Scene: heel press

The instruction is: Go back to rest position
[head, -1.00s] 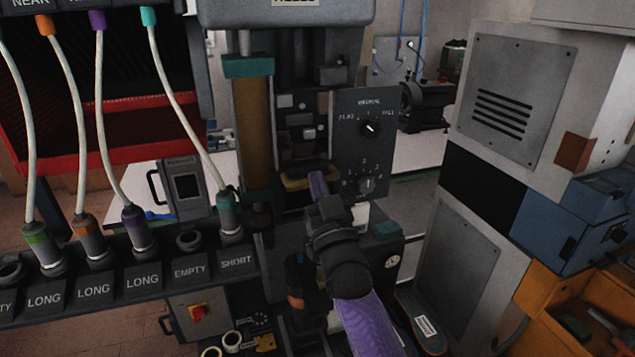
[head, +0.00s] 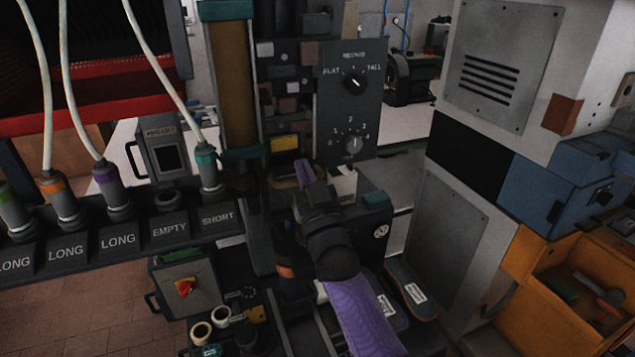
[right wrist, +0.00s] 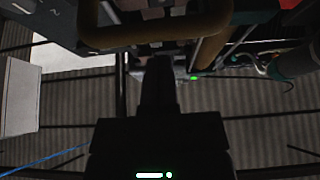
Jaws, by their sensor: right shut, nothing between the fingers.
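My right gripper (head: 305,172) is in the middle of the head view, at the end of a purple and black arm that comes up from the bottom. Its fingers are shut and empty, just in front of the press below a yellow block (head: 284,143). In the right wrist view the dark gripper (right wrist: 160,75) points up toward a brown curved bar (right wrist: 150,33). Whether it touches anything is unclear. My left gripper does not show in either view.
A dial panel (head: 347,100) is above and right of the gripper. A rack (head: 170,230) with labelled sockets and hoses is on the left. A grey cabinet (head: 505,60) and an orange bin (head: 570,305) are on the right. Two skateboard-like boards, one being this board (head: 411,287), lie beside my arm.

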